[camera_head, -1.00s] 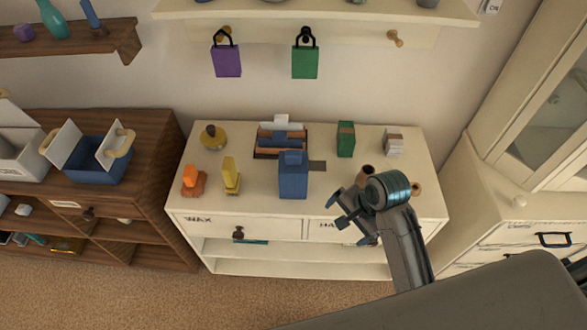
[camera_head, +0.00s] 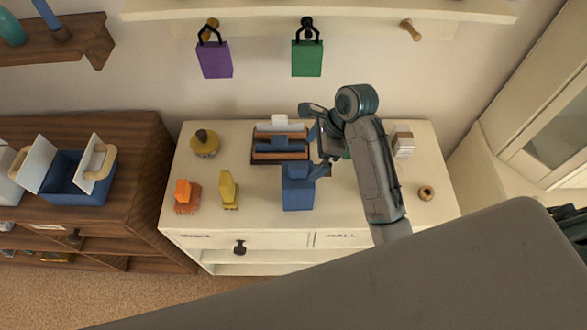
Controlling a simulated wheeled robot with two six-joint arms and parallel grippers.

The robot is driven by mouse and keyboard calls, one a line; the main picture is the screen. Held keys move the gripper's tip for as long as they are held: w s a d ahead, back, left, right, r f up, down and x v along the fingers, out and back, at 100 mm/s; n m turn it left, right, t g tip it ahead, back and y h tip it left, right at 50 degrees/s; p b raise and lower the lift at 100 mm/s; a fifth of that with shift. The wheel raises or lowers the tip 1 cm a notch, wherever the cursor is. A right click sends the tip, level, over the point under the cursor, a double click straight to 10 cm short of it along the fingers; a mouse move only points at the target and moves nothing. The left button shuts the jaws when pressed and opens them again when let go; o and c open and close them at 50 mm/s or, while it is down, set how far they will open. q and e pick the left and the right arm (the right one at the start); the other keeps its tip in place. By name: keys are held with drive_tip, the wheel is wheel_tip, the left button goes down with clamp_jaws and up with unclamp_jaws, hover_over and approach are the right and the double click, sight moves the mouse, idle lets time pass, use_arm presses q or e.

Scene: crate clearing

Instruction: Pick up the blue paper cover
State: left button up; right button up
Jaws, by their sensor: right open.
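A blue, box-like piece (camera_head: 298,194) with a narrower top stands at the front middle of the white cabinet top. Behind it is a brown wooden holder (camera_head: 263,157) with blue pieces (camera_head: 280,143) and a white sheet (camera_head: 278,121) in it. I cannot tell for sure which blue piece is the paper cover. My right gripper (camera_head: 318,135) is open, above the cabinet at the holder's right edge. One finger comes close to the blue piece's top right; I cannot tell whether they touch. My left gripper is not in view.
An orange piece (camera_head: 186,195), a yellow piece (camera_head: 229,190) and a round yellow pot (camera_head: 205,144) stand left on the cabinet. A green piece is mostly hidden behind my arm. A grey-white stack (camera_head: 402,142) and a small brown ring (camera_head: 426,193) are at the right.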

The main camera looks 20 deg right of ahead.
sight(307, 166)
drive_tip(key=f, duration=0.1)
drive_tip(key=a+f, duration=0.1)
drive_tip(key=s+a+f, duration=0.1)
drive_tip(key=shift+f+p, duration=0.3)
drive_tip(key=shift+p, duration=0.1)
drive_tip(key=shift+w+a+f, duration=0.1)
drive_tip(key=shift+w+f, duration=0.05)
drive_tip(key=shift+f, duration=0.1)
drive_tip(key=p+x, duration=0.2)
drive_tip(key=x, duration=0.2)
drive_tip(key=shift+w+a+f+p, duration=0.1)
drive_tip(key=shift+a+f+p, duration=0.1)
drive_tip(key=shift+a+p, duration=0.1)
drive_tip(key=shift+a+f, duration=0.1)
drive_tip(key=shift+f, duration=0.15)
drive_tip(key=shift+c, duration=0.9)
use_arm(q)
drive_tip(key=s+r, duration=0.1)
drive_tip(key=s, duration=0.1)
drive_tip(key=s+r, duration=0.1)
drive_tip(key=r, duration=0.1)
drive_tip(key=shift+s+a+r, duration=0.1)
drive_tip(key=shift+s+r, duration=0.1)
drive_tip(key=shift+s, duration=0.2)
use_arm(e)
drive_tip(key=c, duration=0.7)
